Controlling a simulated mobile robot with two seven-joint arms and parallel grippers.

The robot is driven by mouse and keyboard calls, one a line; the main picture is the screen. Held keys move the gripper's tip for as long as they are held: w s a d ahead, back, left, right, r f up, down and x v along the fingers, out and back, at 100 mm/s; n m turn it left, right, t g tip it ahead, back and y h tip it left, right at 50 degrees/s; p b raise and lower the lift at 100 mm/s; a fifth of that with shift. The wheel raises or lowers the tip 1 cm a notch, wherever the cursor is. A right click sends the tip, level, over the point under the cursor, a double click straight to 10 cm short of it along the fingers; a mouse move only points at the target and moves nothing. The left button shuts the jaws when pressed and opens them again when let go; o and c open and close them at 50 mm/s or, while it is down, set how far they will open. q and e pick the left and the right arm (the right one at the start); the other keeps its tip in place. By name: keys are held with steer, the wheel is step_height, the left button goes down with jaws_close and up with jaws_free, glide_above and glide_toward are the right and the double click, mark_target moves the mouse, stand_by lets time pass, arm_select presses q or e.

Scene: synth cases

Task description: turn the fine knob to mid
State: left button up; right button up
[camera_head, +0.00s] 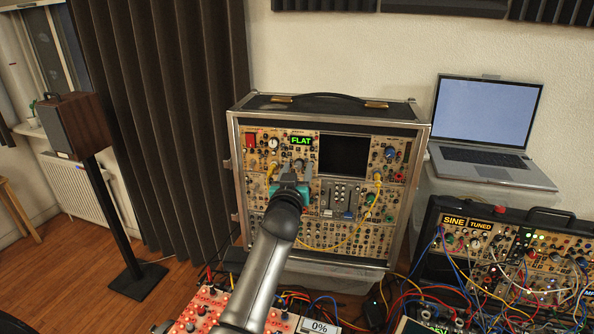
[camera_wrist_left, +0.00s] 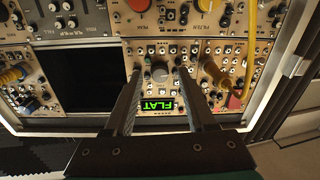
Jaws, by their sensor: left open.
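A tall synth case (camera_head: 235,185) stands against the wall with a green FLAT display (camera_head: 301,140). The display also shows upside down in the left wrist view (camera_wrist_left: 158,106). Beside it in that view is a round grey knob (camera_wrist_left: 160,72), likely the fine knob; its label is too small to read. My left gripper (camera_head: 294,170) is in front of the panel just below the display. It is open, and in the wrist view its fingers (camera_wrist_left: 160,76) stand on either side of the knob, with gaps. I cannot tell contact or depth. My right gripper is not in view.
A yellow cable (camera_head: 357,228) hangs across the case's panel. A second synth case (camera_head: 540,218) with many patch cables stands at the right, below a laptop (camera_head: 485,165). A red panel (camera_head: 200,313) and loose cables lie in front. A speaker (camera_head: 76,125) stands left.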

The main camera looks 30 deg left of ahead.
arm_select(q)
jaws_close()
stand_by(0.3)
stand_by(0.5)
steer(key=m, duration=0.4)
steer(key=shift+m, duration=0.4)
steer(key=m, duration=0.4)
steer(key=shift+f+m+p, duration=0.1)
steer(key=shift+m+p, duration=0.2)
steer(key=shift+p, duration=0.05)
steer(key=m, duration=0.4)
steer(key=shift+m, duration=0.3)
steer(key=m+p, duration=0.1)
steer(key=m, duration=0.4)
steer(key=shift+t, duration=0.3)
